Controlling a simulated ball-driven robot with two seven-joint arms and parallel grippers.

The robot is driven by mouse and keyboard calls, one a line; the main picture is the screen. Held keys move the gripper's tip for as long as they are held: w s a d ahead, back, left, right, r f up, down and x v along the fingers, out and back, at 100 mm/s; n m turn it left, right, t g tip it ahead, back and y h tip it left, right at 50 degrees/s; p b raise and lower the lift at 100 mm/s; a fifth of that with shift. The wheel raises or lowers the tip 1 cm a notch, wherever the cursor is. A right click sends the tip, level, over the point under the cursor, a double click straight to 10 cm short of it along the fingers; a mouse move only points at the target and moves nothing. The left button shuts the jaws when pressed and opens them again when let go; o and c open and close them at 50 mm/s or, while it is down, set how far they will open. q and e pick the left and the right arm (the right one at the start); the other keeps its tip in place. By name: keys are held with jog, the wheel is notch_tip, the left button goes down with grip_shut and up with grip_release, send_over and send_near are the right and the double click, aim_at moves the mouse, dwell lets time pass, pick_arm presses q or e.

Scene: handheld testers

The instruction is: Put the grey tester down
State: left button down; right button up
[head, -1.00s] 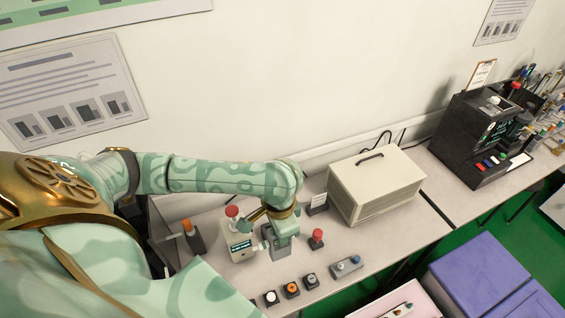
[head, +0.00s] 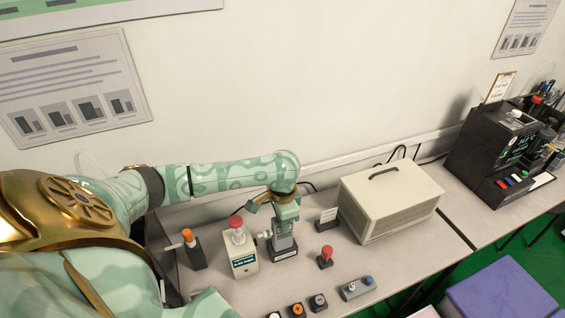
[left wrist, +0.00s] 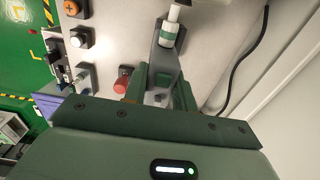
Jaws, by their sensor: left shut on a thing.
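The grey tester (head: 283,240) is upright below my left gripper (head: 285,207) in the head view, at the middle of the bench. My left gripper is shut on its upper part. In the left wrist view the tester's grey body (left wrist: 166,62) lies between the fingers (left wrist: 160,92), with a white stub (left wrist: 171,24) on its side. A dark base with a pale label (head: 285,254) shows at the tester's lower end. I cannot tell whether the tester rests in it or hangs just above. My right gripper is not in view.
A cream device with a red knob (head: 242,258) stands close left of the tester, and an orange-topped one (head: 193,250) beyond it. A red button (head: 325,257), a dark card holder (head: 327,221) and a beige case (head: 390,203) are to the right. Small switches line the front.

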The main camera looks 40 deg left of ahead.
pick_arm(q)
jog(key=shift+w+a+f, duration=0.3)
jog(key=shift+f, duration=0.15)
jog(key=shift+w+a+f+b, duration=0.1)
jog(key=shift+w+f+b, duration=0.05)
jog(key=shift+f+b, duration=0.15)
notch_tip(320, 180, down, 4)
jog(key=shift+a+r+b, duration=0.15)
jog(key=shift+r+b, duration=0.05)
jog(key=shift+b, duration=0.7)
jog(key=shift+w+a+r, duration=0.1)
jog(key=shift+w, duration=0.05)
jog(key=c, duration=1.1)
grip_release()
jog(key=shift+r, duration=0.15)
notch_tip(320, 180, up, 12)
jog(key=p, duration=0.5)
